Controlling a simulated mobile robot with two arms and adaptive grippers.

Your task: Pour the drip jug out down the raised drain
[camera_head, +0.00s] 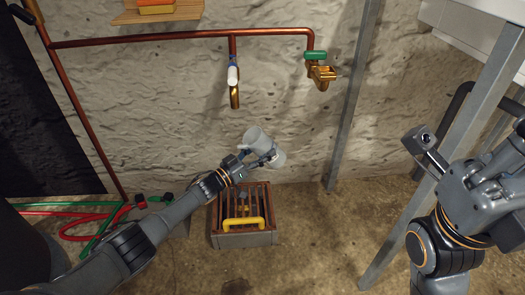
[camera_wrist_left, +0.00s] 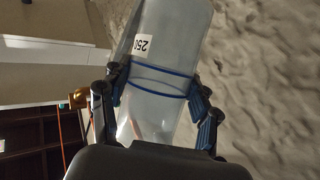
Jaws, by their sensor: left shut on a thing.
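The drip jug (camera_head: 256,138) is a pale, translucent vessel. My left gripper (camera_head: 260,160) is shut around its body and holds it in the air above the drain, tilted over in the head view. In the left wrist view the jug (camera_wrist_left: 175,40) shows a white label with dark digits, and the fingers press on both sides of it. I cannot tell how much liquid is inside. The raised drain (camera_head: 245,240) is a low grey box with a slatted brown top and a yellow handle, standing on the floor. My right gripper (camera_head: 425,148) is at the right, away from both.
Copper pipes run along the rough wall, with a blue-handled tap (camera_head: 234,90) and a green-handled tap (camera_head: 318,68) above the jug. Red and green hoses (camera_head: 85,222) lie at the left. A grey metal post (camera_head: 352,100) stands right of the drain. The floor between is clear.

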